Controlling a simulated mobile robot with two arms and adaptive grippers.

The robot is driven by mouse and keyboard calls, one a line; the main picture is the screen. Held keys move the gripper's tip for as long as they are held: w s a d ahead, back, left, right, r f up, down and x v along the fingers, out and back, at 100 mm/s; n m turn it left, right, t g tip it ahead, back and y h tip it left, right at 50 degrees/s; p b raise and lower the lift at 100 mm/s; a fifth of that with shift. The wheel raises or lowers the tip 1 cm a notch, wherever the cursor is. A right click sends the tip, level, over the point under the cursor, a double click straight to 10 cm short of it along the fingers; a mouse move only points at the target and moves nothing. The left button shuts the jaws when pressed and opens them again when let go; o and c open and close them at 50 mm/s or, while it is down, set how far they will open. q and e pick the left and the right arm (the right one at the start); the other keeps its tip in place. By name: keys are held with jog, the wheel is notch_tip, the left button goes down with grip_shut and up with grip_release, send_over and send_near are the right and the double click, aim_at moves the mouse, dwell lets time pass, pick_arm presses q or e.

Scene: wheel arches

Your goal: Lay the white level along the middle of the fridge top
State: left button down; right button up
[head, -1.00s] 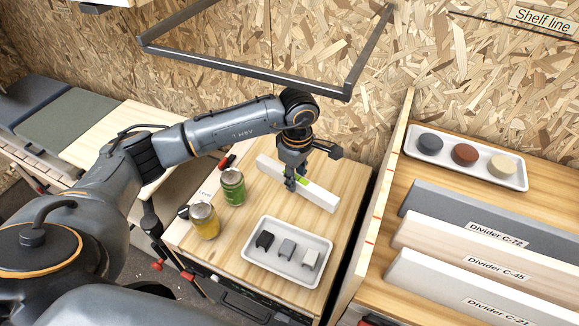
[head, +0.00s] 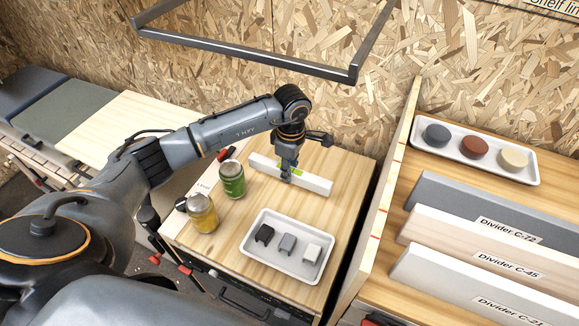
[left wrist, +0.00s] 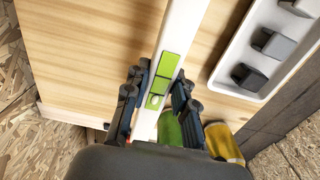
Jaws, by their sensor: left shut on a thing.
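The white level (head: 317,184), a long bar with a green panel, is over the back part of the wooden fridge top (head: 345,168). My left gripper (head: 287,178) is shut on the level near its middle, with the fingers coming down from above. In the left wrist view the level (left wrist: 183,28) runs between the two fingers of the gripper (left wrist: 160,78), beside its green panel. I cannot tell whether the level's underside touches the wood. My right gripper is not in view.
A green jar (head: 232,180) and a yellow jar (head: 202,214) stand at the left of the top. A white tray (head: 262,262) with three small blocks lies in front. A wooden side panel (head: 385,200) rises at right. A dark metal frame (head: 250,53) hangs above.

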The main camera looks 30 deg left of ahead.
pick_arm(q)
jog(key=shift+f+b, duration=0.85)
jog(key=shift+f, duration=0.75)
jog(key=shift+f+b, duration=1)
jog(key=shift+f, duration=0.25)
jog(key=c, duration=1)
grip_release()
